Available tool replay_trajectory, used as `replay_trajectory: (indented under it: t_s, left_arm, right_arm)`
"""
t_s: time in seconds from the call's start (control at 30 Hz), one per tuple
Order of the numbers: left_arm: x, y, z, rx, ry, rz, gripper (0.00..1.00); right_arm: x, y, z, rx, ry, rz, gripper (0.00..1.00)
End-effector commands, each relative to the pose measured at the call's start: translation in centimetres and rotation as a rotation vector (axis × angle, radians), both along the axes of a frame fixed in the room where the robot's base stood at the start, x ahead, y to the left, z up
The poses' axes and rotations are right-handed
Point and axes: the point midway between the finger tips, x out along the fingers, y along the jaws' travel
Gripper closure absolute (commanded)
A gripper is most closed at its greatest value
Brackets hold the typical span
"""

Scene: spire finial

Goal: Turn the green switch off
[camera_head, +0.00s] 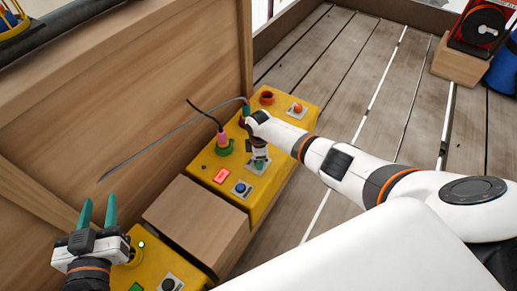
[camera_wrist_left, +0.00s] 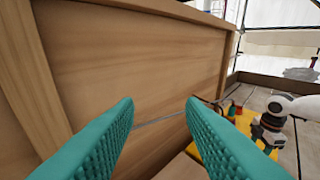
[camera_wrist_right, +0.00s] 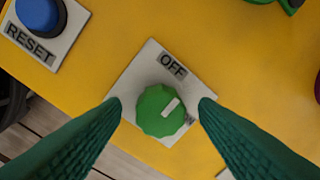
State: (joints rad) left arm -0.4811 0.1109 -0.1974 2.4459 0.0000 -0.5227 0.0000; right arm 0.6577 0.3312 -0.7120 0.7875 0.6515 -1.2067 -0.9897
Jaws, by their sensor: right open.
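The green switch (camera_wrist_right: 157,115) is a round faceted knob with a white pointer mark, on a light plate (camera_wrist_right: 135,82) on a yellow control box (camera_head: 262,187). An OFF label sits above the knob. The pointer lies on the knob's right half, slanting between the OFF label and a partly hidden label at lower right. My right gripper (camera_wrist_right: 161,106) is open, its teal fingers on either side of the knob; I cannot tell whether they touch it. In the head view it points down at the box and hides the switch. My left gripper (camera_head: 98,213) is open and empty at lower left.
A blue RESET button (camera_head: 240,188) and a lit red button (camera_head: 221,176) are near the switch. A pink plug (camera_head: 222,138) stands in a green socket, with a dark cable. A wooden wall (camera_head: 130,95) rises behind. A wooden block (camera_head: 197,220) separates the box from another yellow box (camera_head: 150,268).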

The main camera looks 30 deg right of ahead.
Motion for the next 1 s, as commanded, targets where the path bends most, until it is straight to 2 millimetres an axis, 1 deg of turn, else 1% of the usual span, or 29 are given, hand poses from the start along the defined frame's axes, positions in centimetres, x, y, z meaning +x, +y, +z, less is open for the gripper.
replay_trajectory:
  t_s: [0.23,0.47,0.6,0.8,0.97,1.0]
  left_arm:
    - [-1.5,1.0,-3.2,0.058,0.229,0.015,0.64]
    - [-4.3,2.3,-6.6,0.118,0.489,0.033,0.64]
    - [-6.5,3.2,-8.3,0.152,0.646,0.044,0.64]
    - [-10.3,4.5,-10.0,0.199,0.869,0.061,0.64]
    - [-13.2,5.4,-10.8,0.229,1.023,0.071,0.64]
    - [-13.6,5.5,-10.6,0.234,1.045,0.072,0.64]
  right_arm:
    - [-0.1,0.0,2.0,0.0,0.0,-0.001,0.45]
    - [-0.1,0.1,4.1,0.001,-0.001,0.0,0.45]
    - [-0.2,0.0,5.5,0.0,-0.001,0.0,0.45]
    - [-0.3,0.1,7.6,0.001,0.0,0.0,0.45]
    - [-0.4,0.1,9.0,0.0,0.0,0.001,0.45]
    - [-0.4,0.1,9.6,0.0,-0.002,0.001,0.45]
